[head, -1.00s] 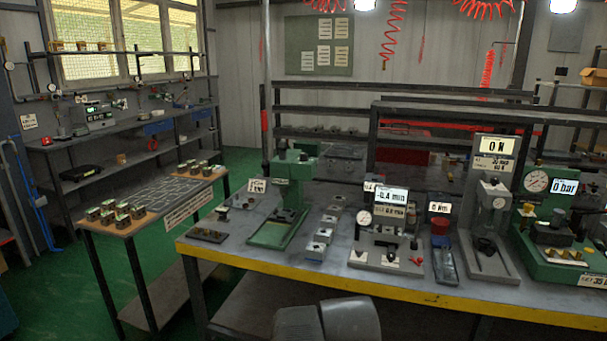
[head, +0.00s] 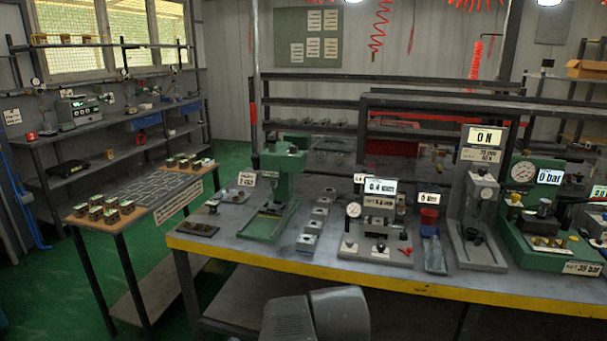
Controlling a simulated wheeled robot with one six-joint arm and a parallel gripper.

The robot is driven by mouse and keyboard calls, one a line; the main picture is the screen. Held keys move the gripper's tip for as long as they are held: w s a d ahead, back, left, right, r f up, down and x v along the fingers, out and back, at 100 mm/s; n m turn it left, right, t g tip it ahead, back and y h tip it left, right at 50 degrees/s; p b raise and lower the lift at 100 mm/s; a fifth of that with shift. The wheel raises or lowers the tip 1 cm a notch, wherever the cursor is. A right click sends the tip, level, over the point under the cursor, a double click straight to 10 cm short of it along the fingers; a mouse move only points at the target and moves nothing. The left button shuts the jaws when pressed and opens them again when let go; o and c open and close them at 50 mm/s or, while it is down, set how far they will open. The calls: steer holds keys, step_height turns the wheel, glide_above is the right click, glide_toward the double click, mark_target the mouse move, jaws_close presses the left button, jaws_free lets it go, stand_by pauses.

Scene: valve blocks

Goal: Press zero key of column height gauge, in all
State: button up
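A measuring stand (head: 375,240) on the yellow-edged bench has a grey base, a round dial and a lit white display (head: 380,187). The display seems to read 0.4 mm, with a smaller line below that I cannot read well. It may be the column height gauge, but no name can be read on it. Small dark knobs and a red part sit at its front; I cannot tell which, if any, is the zero key. My gripper is not in view. A grey rounded part of my own arm or body shows at the bottom middle, in front of the bench.
A green press (head: 275,200) stands left of the stand, with several metal blocks (head: 311,226) between. A red cup (head: 428,215), a 0 N force stand (head: 480,215) and a green 0 bar rig (head: 545,220) stand to the right. A side table (head: 150,188) with blocks is at left, beside green floor.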

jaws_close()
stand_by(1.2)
